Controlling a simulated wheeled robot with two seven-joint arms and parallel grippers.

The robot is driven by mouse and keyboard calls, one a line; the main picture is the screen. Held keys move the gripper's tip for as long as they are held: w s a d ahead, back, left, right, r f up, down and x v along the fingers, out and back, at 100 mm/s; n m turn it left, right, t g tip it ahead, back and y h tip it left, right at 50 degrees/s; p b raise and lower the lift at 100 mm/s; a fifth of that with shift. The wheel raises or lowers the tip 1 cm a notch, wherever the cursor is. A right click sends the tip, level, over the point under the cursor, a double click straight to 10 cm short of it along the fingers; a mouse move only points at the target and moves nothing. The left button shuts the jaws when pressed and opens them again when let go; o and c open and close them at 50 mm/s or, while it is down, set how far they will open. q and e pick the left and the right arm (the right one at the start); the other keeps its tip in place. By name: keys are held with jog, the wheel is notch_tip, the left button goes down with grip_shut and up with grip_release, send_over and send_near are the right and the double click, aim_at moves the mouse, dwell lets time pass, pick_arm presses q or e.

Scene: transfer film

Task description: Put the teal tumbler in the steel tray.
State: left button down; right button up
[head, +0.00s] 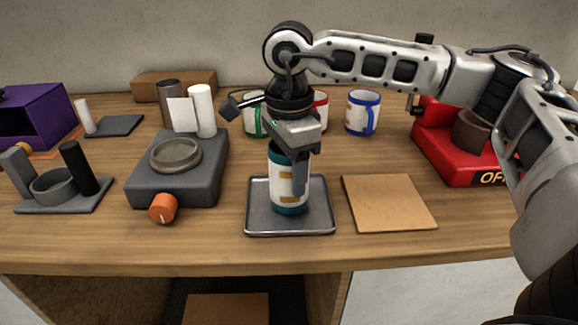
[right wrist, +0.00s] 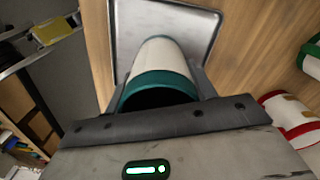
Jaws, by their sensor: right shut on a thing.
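The teal tumbler (head: 290,190), with a white band and tan patches, stands upright over the steel tray (head: 255,228). Its base appears to be at the tray floor; I cannot tell if it touches. My right gripper (head: 292,165) comes down from above and is shut on the tumbler's upper part. In the right wrist view the tumbler's teal rim (right wrist: 158,88) is between the fingers, with the tray (right wrist: 200,22) beyond it. The tumbler hides part of the tray. My left gripper is not in view.
A tan square board (head: 388,203) lies right of the tray. A grey device with an orange knob (head: 163,208) stands to the left. Mugs, including a blue-handled one (head: 362,112), are behind. A red machine (head: 440,150) is at right. The table's front edge is close to the tray.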

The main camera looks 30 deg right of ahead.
jog(key=shift+f, duration=0.15)
jog(key=o, duration=1.2)
jog(key=shift+r, duration=0.35)
notch_tip(320, 180, up, 12)
jog(key=shift+f, duration=0.15)
